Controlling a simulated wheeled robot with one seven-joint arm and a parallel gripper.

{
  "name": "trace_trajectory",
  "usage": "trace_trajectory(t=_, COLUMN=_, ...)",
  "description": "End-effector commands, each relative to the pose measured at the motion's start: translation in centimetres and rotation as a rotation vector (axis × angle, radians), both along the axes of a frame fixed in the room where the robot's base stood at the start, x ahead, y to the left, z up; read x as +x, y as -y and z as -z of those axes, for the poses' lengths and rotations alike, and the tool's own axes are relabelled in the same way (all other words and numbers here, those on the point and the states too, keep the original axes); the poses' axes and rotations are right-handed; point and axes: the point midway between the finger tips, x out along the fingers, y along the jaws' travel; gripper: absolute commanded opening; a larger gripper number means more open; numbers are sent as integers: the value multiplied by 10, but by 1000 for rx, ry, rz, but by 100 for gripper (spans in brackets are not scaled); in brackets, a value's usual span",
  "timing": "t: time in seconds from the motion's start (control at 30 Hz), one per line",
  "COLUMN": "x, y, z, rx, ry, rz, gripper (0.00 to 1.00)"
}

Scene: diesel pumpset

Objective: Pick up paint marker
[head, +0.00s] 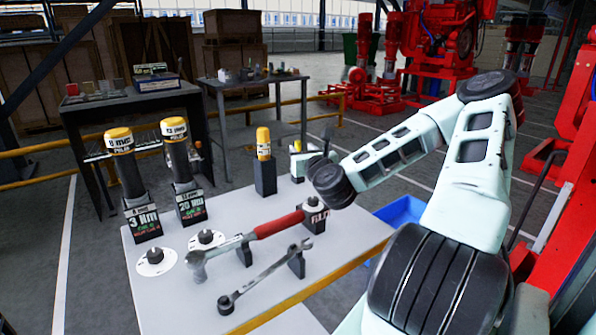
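A yellow-topped, labelled cylinder (263,143) stands upright in a dark block (265,177) at the table's far side; it looks like the paint marker, but its label is too small to read. A smaller white and yellow item (296,146) shows just right of it, partly hidden by my wrist. My gripper (318,150) is at the end of my arm, right of the yellow-topped cylinder and apart from it. My wrist hides most of the gripper, so its fingers cannot be made out.
The grey table (180,305) also holds a red-handled torque wrench (278,225), a combination wrench (262,280), two tall yellow-capped tools (125,165) on labelled blocks and two round white discs (155,262). A blue bin (402,211) stands beyond the table's right edge.

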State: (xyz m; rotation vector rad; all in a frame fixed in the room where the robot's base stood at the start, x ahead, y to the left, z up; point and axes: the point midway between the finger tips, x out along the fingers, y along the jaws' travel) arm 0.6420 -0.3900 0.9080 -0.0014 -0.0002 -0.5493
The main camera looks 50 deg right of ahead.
Motion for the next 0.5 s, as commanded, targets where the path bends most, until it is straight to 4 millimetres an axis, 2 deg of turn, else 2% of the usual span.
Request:
trace_trajectory(t=0.27, x=9, y=6, z=0, rx=0, ry=1, rz=1, gripper=39)
trace_trajectory(t=0.5, x=37, y=26, z=1, rx=1, ry=2, rz=2, gripper=39)
